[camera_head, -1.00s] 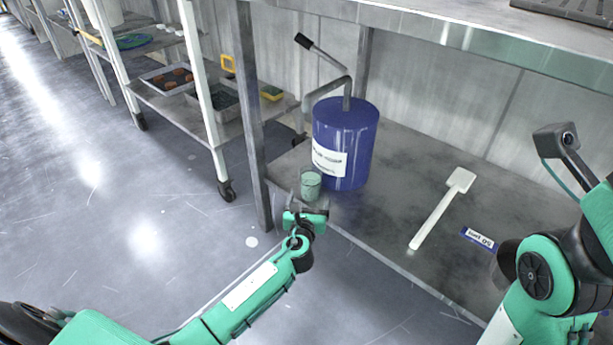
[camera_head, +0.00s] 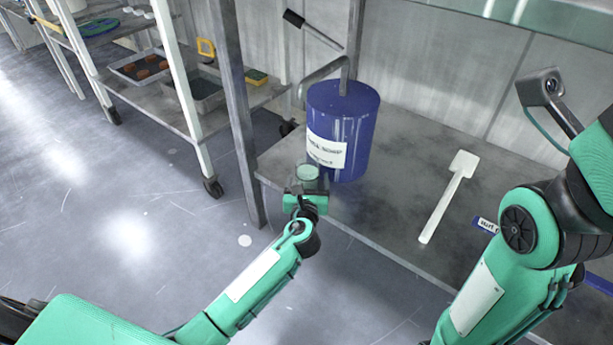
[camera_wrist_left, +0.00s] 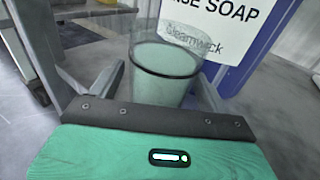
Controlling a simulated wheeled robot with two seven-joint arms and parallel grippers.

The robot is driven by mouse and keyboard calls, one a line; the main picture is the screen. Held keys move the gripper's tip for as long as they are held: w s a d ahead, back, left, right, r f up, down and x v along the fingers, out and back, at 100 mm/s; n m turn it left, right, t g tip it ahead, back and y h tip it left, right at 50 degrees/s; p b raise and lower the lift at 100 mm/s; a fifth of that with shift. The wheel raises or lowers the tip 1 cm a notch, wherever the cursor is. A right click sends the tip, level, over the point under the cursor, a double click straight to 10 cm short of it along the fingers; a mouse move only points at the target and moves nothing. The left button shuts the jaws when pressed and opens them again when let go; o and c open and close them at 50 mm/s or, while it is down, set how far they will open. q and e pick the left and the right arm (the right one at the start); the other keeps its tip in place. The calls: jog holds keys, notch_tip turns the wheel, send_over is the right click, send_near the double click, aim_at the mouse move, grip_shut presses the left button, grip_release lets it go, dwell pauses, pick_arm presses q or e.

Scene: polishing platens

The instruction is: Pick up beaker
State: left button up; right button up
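The beaker (camera_head: 308,173) is a clear cup with pale green contents, upright at the shelf's front left corner, just in front of the blue soap drum (camera_head: 342,125). My left gripper (camera_head: 306,190) is at the near side of the beaker and hides its lower part. In the left wrist view the beaker (camera_wrist_left: 165,72) stands between the two grey fingers (camera_wrist_left: 155,90). The fingers are spread, with a visible gap on the left side; contact on the right is unclear.
The drum, with a pump handle (camera_head: 310,30), stands close behind the beaker. A white paddle (camera_head: 447,198) lies on the metal shelf (camera_head: 395,185) to the right. A grey shelf post (camera_head: 238,120) rises left of the beaker. A wheeled rack (camera_head: 180,110) stands further left.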

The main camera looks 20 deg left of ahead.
pick_arm(q)
jog(key=c, duration=1.1)
jog(key=shift+r, duration=0.1)
